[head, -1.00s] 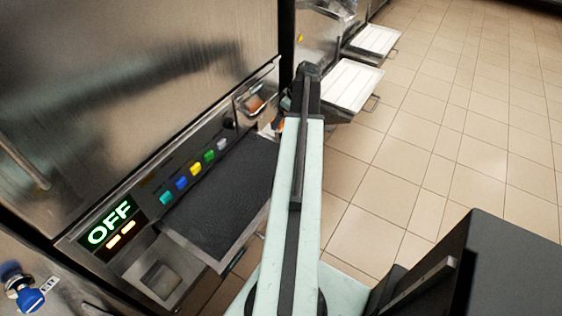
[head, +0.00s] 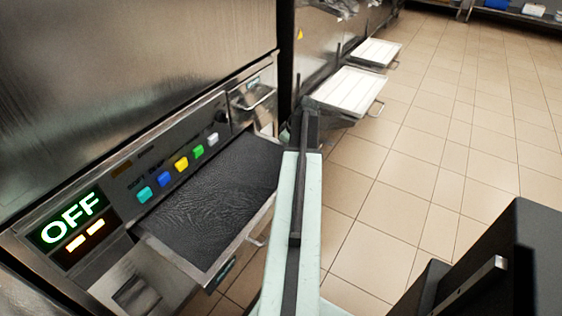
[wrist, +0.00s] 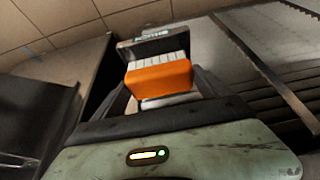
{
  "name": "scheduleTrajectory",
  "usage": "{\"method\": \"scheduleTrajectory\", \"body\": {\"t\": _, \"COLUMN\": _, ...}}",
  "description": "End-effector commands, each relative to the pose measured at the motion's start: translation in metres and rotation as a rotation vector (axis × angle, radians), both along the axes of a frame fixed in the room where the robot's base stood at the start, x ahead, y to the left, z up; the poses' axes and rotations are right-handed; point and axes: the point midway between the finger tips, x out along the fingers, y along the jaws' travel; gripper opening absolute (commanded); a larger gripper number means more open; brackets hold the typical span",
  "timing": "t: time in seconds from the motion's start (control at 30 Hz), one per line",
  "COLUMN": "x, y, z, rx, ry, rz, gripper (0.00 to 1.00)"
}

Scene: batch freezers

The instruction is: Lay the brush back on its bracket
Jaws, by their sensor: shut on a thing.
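In the wrist view my gripper (wrist: 160,82) is shut on the brush (wrist: 158,77), an orange block with a row of white bristles showing above it. A dark finger lies on each side of it. A grey part with a dark label (wrist: 152,43) shows just beyond the bristles; I cannot tell whether it touches the brush. In the head view my arm hides the gripper and brush. A small metal holder with a bar (head: 252,97), possibly the bracket, is fixed at the right end of the control panel. It looks empty, left of my arm's far end.
The freezer's panel (head: 165,180) has several coloured buttons and a lit OFF display (head: 73,220). A dark-topped tray (head: 210,205) juts out below it, close left of my arm. White trays (head: 350,90) stick out farther back. The tiled floor at right is clear.

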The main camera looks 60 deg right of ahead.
Motion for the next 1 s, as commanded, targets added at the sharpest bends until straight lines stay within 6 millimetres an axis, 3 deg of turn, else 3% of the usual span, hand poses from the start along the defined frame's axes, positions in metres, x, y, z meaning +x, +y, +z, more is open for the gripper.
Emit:
{"method": "scheduleTrajectory", "body": {"t": 0.03, "x": 0.000, "y": 0.000, "z": -0.021, "rx": 0.000, "ry": 0.000, "rz": 0.000, "gripper": 0.53}}
{"method": "scheduleTrajectory", "body": {"t": 0.1, "x": 0.000, "y": 0.000, "z": -0.029, "rx": 0.000, "ry": 0.000, "rz": 0.000, "gripper": 0.53}}
{"method": "scheduleTrajectory", "body": {"t": 0.47, "x": -0.001, "y": 0.000, "z": -0.028, "rx": 0.000, "ry": 0.000, "rz": -0.001, "gripper": 0.53}}
{"method": "scheduleTrajectory", "body": {"t": 0.5, "x": -0.001, "y": 0.000, "z": -0.028, "rx": 0.000, "ry": 0.000, "rz": -0.001, "gripper": 0.89}}
{"method": "scheduleTrajectory", "body": {"t": 0.57, "x": -0.001, "y": 0.000, "z": -0.027, "rx": 0.000, "ry": 0.000, "rz": -0.001, "gripper": 1.00}}
{"method": "scheduleTrajectory", "body": {"t": 0.83, "x": -0.001, "y": -0.001, "z": -0.025, "rx": -0.001, "ry": 0.000, "rz": -0.001, "gripper": 1.00}}
{"method": "scheduleTrajectory", "body": {"t": 1.0, "x": -0.005, "y": 0.000, "z": -0.009, "rx": 0.000, "ry": 0.000, "rz": -0.002, "gripper": 1.00}}
